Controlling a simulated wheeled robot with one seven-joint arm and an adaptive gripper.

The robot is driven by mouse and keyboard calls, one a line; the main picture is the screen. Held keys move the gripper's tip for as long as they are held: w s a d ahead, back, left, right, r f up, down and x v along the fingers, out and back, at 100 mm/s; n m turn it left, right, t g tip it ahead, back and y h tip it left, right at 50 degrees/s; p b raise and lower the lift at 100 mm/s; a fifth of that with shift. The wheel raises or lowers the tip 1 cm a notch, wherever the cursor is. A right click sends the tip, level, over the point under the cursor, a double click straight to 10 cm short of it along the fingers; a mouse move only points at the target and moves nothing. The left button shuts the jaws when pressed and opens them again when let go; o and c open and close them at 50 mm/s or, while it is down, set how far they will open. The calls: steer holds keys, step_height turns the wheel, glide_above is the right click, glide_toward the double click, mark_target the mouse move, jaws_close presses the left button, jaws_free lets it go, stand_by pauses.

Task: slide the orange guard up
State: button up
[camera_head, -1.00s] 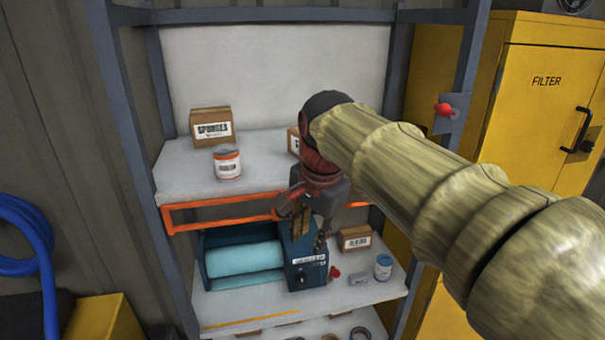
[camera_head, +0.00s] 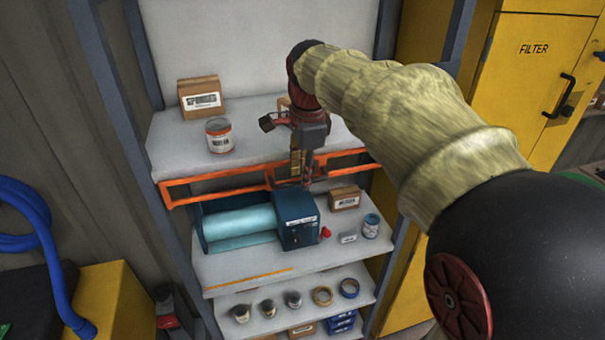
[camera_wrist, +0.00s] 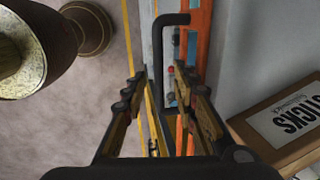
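The orange guard (camera_head: 220,183) is a long open frame along the front of the shelf rack, just below the upper shelf's edge and above the blue machine (camera_head: 297,220) with its teal rollers (camera_head: 240,228). My gripper (camera_head: 302,172) is in front of the guard's right half. The handle runs into the space between my gripper's fingers (camera_wrist: 162,85), which stand apart. No contact with the handle is clear. Part of the guard is hidden behind my gripper.
A carton (camera_head: 200,97) and a can (camera_head: 219,135) stand on the upper shelf. A small carton (camera_head: 345,198) and a blue-lidded jar (camera_head: 371,225) stand right of the machine. Jars and tape rolls (camera_head: 323,295) sit lower. A yellow cabinet (camera_head: 540,80) stands at right.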

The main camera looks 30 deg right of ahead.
steer(key=shift+f, duration=0.35)
steer(key=shift+c, duration=0.4)
jaws_close()
stand_by(0.4)
